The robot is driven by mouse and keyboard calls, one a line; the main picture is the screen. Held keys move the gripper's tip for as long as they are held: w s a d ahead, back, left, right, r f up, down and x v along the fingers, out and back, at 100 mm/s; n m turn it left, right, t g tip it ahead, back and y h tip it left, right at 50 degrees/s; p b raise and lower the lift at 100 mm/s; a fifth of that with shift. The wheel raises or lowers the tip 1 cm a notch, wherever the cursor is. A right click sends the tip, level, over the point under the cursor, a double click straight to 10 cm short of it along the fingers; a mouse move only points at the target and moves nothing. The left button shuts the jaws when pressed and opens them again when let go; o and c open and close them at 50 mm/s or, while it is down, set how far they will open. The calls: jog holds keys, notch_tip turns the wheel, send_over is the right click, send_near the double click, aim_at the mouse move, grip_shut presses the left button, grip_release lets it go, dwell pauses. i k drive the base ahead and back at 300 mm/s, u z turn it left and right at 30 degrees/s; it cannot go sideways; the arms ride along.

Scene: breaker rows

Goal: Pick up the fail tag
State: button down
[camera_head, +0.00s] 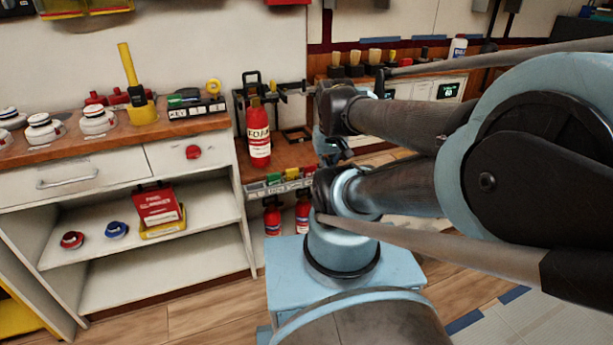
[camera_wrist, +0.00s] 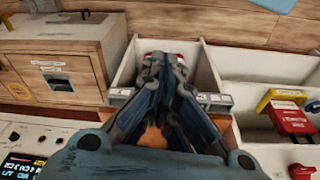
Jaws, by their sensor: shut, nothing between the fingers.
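I cannot pick out the fail tag for certain in either view. In the head view a low tray (camera_head: 264,187) at the front of the bench holds small green, yellow and red pieces; their lettering is too small to read. In the wrist view my gripper (camera_wrist: 163,65) is shut and empty, its fingertips close together over a white-walled bin (camera_wrist: 124,73). A small red and white patch (camera_wrist: 150,54) shows just beyond the fingertips, partly hidden by them. My fingers and wrist hide much of the bin's inside.
A red extinguisher (camera_head: 259,135) stands on the bench behind the tray. A white cabinet (camera_head: 95,178) on the left holds a red box (camera_head: 157,204) and red and blue rings. In the wrist view a wooden box (camera_wrist: 60,65) is left of the bin and a red lettered block (camera_wrist: 292,118) right.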

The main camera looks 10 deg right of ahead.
aim_at(309, 170)
jog(key=z, duration=1.25)
jog(key=k, duration=0.45)
jog(key=u, duration=0.5)
